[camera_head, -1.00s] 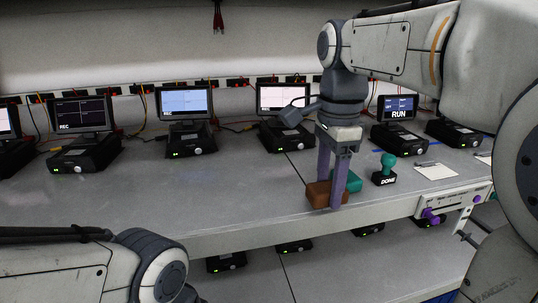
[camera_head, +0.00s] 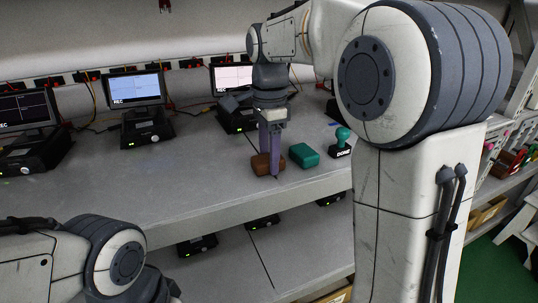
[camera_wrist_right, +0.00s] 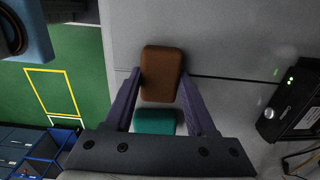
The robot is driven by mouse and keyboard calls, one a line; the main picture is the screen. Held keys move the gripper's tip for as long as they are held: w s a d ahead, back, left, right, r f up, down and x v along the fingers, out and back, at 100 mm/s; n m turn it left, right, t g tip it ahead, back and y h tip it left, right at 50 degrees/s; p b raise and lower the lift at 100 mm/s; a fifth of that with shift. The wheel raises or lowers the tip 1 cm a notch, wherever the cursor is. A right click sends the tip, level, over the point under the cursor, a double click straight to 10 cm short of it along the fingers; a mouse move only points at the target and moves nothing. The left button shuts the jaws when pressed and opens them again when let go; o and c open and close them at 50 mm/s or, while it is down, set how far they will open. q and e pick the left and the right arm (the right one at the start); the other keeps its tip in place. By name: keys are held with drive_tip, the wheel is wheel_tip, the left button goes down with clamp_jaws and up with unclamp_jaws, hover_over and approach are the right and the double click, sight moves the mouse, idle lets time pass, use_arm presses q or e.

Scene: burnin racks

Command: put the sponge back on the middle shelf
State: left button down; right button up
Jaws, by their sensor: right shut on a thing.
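A brown rounded block, sponge-like in shape (camera_head: 262,165), is at the front of the grey bench top, close to its front edge. My right gripper (camera_head: 271,165) points down and is shut on it; in the right wrist view the brown block (camera_wrist_right: 162,72) sits between the two purple fingers (camera_wrist_right: 161,84). I cannot tell whether it is lifted off the bench. A similar teal block (camera_head: 303,155) lies just right of the gripper, apart from it; it also shows in the wrist view (camera_wrist_right: 155,121). My left gripper is out of view; only my left arm shows.
Black units with screens (camera_head: 147,130) line the back of the bench (camera_head: 150,200). A teal-handled DONE stamp (camera_head: 342,140) stands right of the teal block. A lower shelf (camera_head: 230,265) with black devices (camera_head: 197,245) runs underneath. Bins (camera_head: 508,160) stand at the far right.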

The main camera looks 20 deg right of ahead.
drive_tip(key=shift+f, duration=0.1)
drive_tip(key=o, duration=1.2)
wheel_tip(320, 180, up, 8)
drive_tip(key=shift+f+p, duration=0.1)
drive_tip(key=shift+p, duration=0.45)
